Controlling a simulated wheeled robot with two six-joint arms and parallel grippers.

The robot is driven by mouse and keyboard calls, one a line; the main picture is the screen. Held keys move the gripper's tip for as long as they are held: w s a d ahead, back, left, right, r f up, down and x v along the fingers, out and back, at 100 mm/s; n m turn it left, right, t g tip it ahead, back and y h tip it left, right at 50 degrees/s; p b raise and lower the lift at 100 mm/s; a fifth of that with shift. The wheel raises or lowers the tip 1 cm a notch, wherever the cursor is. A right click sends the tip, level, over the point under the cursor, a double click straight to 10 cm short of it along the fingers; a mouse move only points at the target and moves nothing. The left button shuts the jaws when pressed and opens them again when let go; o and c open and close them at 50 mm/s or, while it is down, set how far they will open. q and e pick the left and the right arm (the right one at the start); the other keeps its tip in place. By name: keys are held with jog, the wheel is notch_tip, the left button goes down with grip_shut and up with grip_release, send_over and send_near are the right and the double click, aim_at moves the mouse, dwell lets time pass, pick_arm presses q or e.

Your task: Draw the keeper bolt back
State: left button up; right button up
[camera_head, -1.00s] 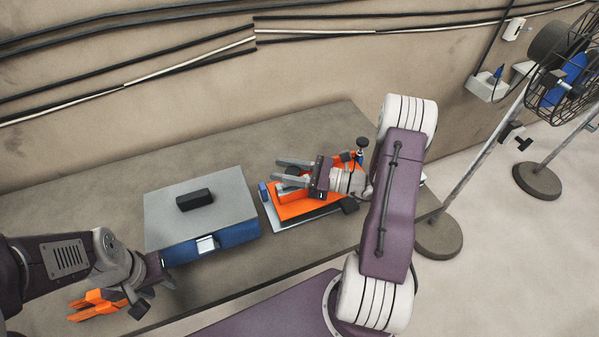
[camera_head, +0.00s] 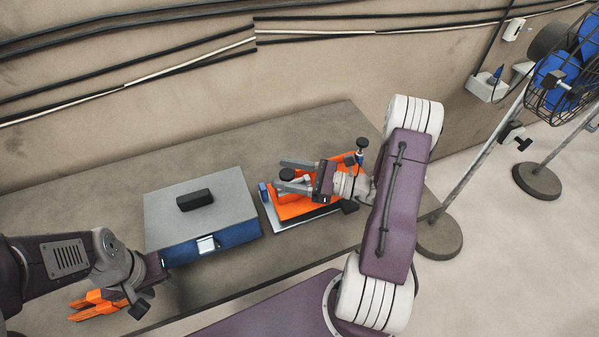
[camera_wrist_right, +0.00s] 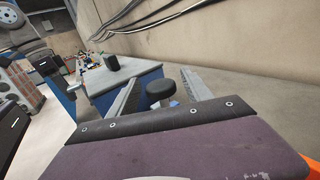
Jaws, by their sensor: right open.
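The orange tube expander (camera_head: 293,207) lies on a light plate on the bench, partly hidden by my right gripper. A black round knob (camera_head: 287,174), which looks like the keeper bolt's head, stands at its left end. My right gripper (camera_head: 283,176) is open, its two grey fingers reaching left on either side of the knob. In the right wrist view the knob (camera_wrist_right: 160,91) sits between the spread fingers, with visible gaps. My left gripper (camera_head: 160,282) is low at the left; its fingers are too foreshortened to tell their state.
A grey-topped blue case (camera_head: 220,209) with a black handle stands on the bench left of the expander. An orange object (camera_head: 92,304) shows beside my left gripper. A fan (camera_head: 565,75) on a stand is at the right. The rear left of the bench is clear.

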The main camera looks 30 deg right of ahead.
jog(key=v, duration=0.4)
jog(key=shift+s+d, duration=0.25)
dwell(0.4)
